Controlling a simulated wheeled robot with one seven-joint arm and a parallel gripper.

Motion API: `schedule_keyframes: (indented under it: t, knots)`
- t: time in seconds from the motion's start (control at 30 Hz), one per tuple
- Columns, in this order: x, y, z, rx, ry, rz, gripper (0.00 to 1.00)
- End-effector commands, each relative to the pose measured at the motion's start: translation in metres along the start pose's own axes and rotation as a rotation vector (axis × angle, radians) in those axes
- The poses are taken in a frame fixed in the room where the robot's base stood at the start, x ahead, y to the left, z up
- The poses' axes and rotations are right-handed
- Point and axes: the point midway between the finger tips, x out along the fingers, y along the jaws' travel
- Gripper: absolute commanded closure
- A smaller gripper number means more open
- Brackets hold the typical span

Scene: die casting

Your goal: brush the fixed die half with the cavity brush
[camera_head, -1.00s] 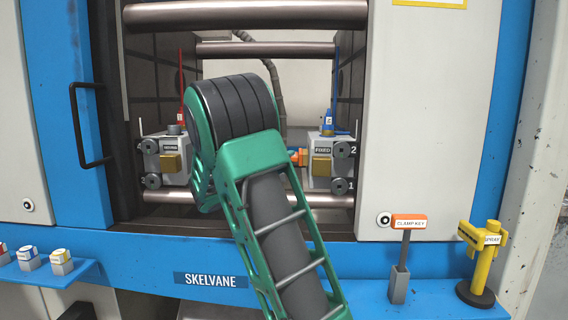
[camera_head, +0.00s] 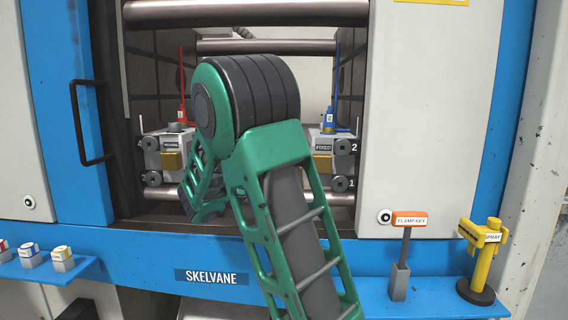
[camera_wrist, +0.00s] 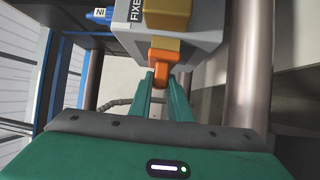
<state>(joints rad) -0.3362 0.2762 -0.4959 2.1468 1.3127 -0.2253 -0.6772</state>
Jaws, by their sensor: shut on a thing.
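The fixed die half (camera_head: 324,145), a grey block labelled FIXED with a yellow-brown block on its front, is at the right of the machine opening. My arm covers its left part in the head view. It also shows at the top of the wrist view (camera_wrist: 205,38). My gripper (camera_wrist: 160,88) is shut on an orange piece (camera_wrist: 160,72), which appears to be the cavity brush. A tan part lies just beyond the orange piece, close to the die block. I cannot tell whether they touch. The gripper's jaws are hidden in the head view.
The other die half (camera_head: 168,154) stands at the left of the opening. Thick metal bars (camera_head: 245,14) cross the opening. A clamp key (camera_head: 409,220) and a yellow spray tool (camera_head: 482,250) stand on the right shelf. Several small labelled blocks sit on the left shelf.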

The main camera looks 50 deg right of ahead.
Motion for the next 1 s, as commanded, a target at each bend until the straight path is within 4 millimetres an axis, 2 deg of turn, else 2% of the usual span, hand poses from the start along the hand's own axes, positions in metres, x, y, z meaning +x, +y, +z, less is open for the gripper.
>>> schedule_keyframes:
  t: [0.07,0.33,0.8,1.0]
  knots:
    - [-0.002,0.001,0.006,-0.002,-0.010,0.001,1.00]
    - [-0.001,0.001,0.003,-0.001,-0.010,0.002,1.00]
    - [0.026,-0.003,-0.017,0.000,-0.005,0.000,1.00]
    - [0.030,-0.004,-0.020,0.000,-0.003,0.000,1.00]
